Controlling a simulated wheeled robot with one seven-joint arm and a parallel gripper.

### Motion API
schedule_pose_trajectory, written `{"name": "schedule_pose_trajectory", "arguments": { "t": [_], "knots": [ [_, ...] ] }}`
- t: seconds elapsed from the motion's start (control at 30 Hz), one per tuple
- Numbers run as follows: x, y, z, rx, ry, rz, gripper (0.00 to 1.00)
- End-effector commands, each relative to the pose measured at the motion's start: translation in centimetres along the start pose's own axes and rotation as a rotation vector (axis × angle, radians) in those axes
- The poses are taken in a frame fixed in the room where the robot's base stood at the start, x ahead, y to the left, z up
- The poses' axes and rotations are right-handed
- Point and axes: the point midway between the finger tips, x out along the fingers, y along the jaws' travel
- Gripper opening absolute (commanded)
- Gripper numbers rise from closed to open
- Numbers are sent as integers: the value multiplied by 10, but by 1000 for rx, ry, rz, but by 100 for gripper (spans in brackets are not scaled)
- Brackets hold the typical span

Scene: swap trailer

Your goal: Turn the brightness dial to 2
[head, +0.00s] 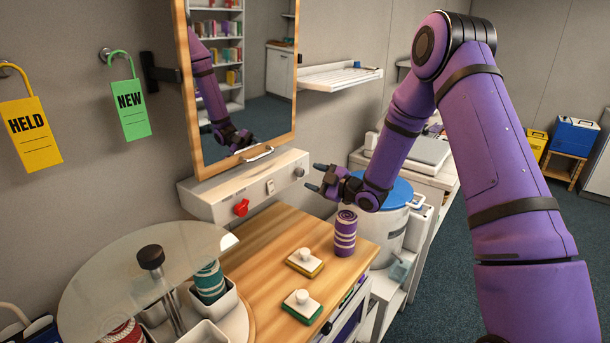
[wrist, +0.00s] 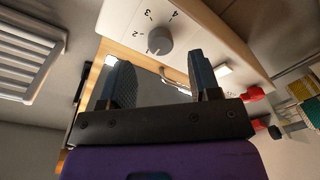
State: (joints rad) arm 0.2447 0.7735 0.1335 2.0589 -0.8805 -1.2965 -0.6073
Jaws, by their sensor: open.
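The brightness dial (head: 300,171) is a small grey round knob at the right end of the white control box (head: 207,203) below the mirror. In the wrist view the grey dial (wrist: 159,40) shows near the top, with the marks 2, 3 and 4 printed around it; I cannot tell which mark its pointer faces. My gripper (head: 315,178) is open and empty, just right of the dial and apart from it. In the wrist view my gripper's two fingers (wrist: 162,72) are spread wide, and the dial shows beyond the gap between them.
A red knob (head: 241,207) and a switch (head: 270,186) sit on the same box, left of the dial. A wood-framed mirror (head: 243,80) stands above. Below, a wooden counter (head: 262,255) holds a purple striped roll (head: 345,233) and two white-handled blocks (head: 305,260).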

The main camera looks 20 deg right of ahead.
Motion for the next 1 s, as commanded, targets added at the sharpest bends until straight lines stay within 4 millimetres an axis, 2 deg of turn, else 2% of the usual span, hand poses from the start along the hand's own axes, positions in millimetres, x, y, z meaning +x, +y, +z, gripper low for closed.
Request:
{"name": "schedule_pose_trajectory", "arguments": {
  "t": [0.1, 0.3, 0.67, 0.87, 0.9, 1.0],
  "knots": [
    [19, -1, 0, 1, 0, 0, 57],
    [37, 0, 0, 1, 0, -1, 57],
    [40, 0, 0, 2, -1, 0, 57],
    [40, 0, 0, 1, -1, 0, 11],
    [40, 0, 0, 1, -1, 0, 8],
    [40, 0, 0, 3, -1, 0, 8]
  ]
}}
